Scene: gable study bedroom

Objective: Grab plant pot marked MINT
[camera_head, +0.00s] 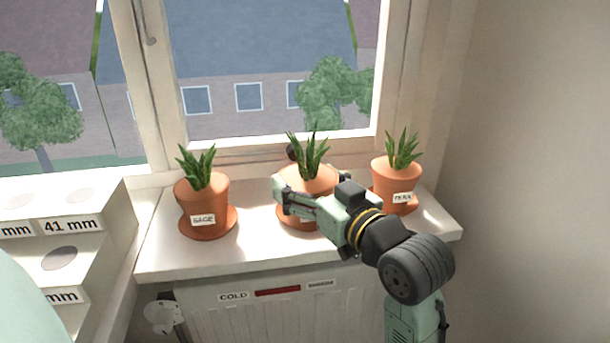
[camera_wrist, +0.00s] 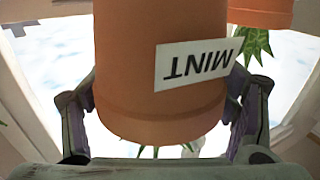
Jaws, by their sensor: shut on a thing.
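The pot marked MINT (camera_wrist: 140,60) is terracotta with a white label and fills the middle of the wrist view, where its label reads upside down. In the head view the middle pot (camera_head: 309,180) stands on the windowsill over a saucer, its label mostly hidden behind my arm. My gripper (camera_head: 284,187) reaches it from the front right. In the wrist view my gripper (camera_wrist: 160,105) has one finger on each side of the pot and is shut on it. I cannot tell whether the pot is lifted off its saucer.
A pot marked SAGE (camera_head: 203,201) stands left on the windowsill (camera_head: 170,262). Another labelled pot (camera_head: 395,182), its label hard to read, stands close by on the right. The window frame (camera_head: 270,147) is behind, a radiator (camera_head: 250,320) below, and a stepped white holder (camera_head: 105,215) at left.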

